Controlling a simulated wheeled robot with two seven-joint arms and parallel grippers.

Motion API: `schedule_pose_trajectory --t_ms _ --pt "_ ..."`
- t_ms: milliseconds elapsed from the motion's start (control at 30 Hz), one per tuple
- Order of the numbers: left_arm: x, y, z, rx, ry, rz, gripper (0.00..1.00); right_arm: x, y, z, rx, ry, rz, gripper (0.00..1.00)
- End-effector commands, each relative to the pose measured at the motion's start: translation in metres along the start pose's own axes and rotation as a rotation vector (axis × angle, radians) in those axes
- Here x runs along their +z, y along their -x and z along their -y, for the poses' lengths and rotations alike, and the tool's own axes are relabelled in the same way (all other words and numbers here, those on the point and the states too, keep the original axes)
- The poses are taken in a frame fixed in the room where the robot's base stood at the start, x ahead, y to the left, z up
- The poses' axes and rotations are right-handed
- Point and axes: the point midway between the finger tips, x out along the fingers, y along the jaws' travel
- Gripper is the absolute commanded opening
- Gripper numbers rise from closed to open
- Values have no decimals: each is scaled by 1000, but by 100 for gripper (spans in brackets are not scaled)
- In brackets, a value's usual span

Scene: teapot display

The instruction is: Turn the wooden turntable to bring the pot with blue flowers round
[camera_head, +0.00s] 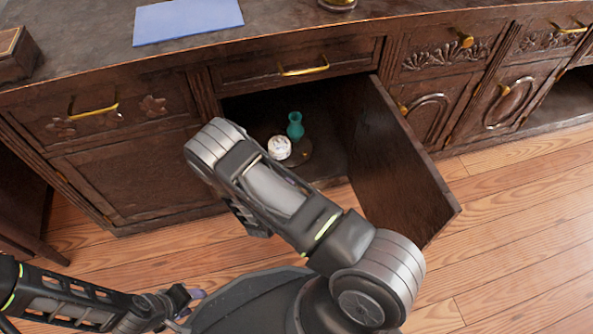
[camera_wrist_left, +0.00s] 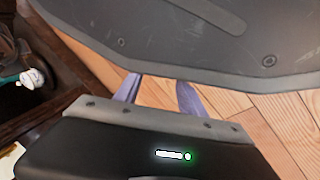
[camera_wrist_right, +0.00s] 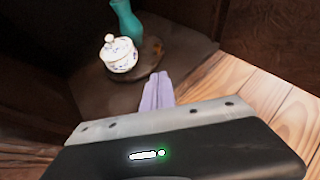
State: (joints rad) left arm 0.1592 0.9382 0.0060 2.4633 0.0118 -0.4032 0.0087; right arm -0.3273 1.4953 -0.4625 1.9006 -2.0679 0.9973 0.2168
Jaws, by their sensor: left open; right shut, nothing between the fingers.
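The round wooden turntable (camera_head: 304,154) lies inside the open cabinet; it also shows in the right wrist view (camera_wrist_right: 153,52). On it stand a white lidded pot (camera_wrist_right: 119,56) with small bluish flowers and gold trim, and a teal vase (camera_head: 295,127) behind it. The pot shows in the head view (camera_head: 279,148) too. My right gripper (camera_wrist_right: 158,88) is shut and empty, its fingertips in front of the turntable near the pot, apart from the pot. My arm hides this gripper in the head view. My left gripper (camera_head: 194,296) is open and empty, low outside the cabinet.
The open cabinet door (camera_head: 400,165) stands out to the right of the opening. A blue sheet (camera_head: 188,19) and a wooden box (camera_head: 16,54) lie on the cabinet top. The wooden floor (camera_head: 520,220) is clear at right.

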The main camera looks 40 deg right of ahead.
Motion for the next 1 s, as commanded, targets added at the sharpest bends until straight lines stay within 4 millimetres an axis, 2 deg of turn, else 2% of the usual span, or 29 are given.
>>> schedule_pose_trajectory --t_ms 167,567,600,800,1000 --pt "-1 -11 4 1 1 -2 47 -3 -22 1 -3 -2 1 0" --pt "-4 -43 16 8 4 -5 47 -5 -101 1 -3 -3 1 0" --pt "-5 -45 17 9 5 -6 47 2 -107 0 -2 -4 3 0" --pt "-6 -53 20 11 6 -6 47 15 -126 1 -2 -2 1 0" --pt "-6 -54 20 12 6 -6 47 20 -130 1 -2 -1 -1 0"
